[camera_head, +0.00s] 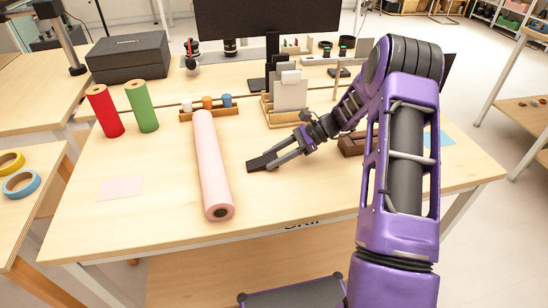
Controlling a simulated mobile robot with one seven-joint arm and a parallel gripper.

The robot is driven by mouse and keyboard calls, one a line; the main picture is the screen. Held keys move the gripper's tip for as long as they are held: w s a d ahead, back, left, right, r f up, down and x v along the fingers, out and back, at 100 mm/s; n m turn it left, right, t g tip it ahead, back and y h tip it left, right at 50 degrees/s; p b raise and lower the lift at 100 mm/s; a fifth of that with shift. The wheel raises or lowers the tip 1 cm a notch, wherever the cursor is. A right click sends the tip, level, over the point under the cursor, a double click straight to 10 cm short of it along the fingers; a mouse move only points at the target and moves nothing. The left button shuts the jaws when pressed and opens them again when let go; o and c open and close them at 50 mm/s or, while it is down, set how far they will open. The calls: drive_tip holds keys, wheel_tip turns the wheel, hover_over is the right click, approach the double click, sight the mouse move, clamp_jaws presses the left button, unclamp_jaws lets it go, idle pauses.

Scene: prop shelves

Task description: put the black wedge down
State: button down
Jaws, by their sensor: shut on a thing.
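The black wedge (259,163) is a small dark piece just right of the pink roll, low over or on the wooden table (310,199). My gripper (272,160) is shut on its right end, reaching in from the right with my purple arm. I cannot tell whether the underside of the wedge touches the table top.
A long pink roll (212,165) lies left of the wedge. A pink sheet (120,188) lies farther left, near red (105,111) and green (142,107) rolls. A card holder (285,108) stands behind my gripper. The table's front middle is clear.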

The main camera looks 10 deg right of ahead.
drive_tip(key=shift+f, duration=0.2)
drive_tip(key=shift+c, duration=1.7)
unclamp_jaws()
drive_tip(key=shift+r, duration=0.2)
drive_tip(key=shift+d+r, duration=0.25)
drive_tip(key=shift+d, duration=0.1)
drive_tip(key=p+v, duration=0.1)
drive_tip(key=v, duration=1)
drive_tip(key=shift+d, duration=0.15)
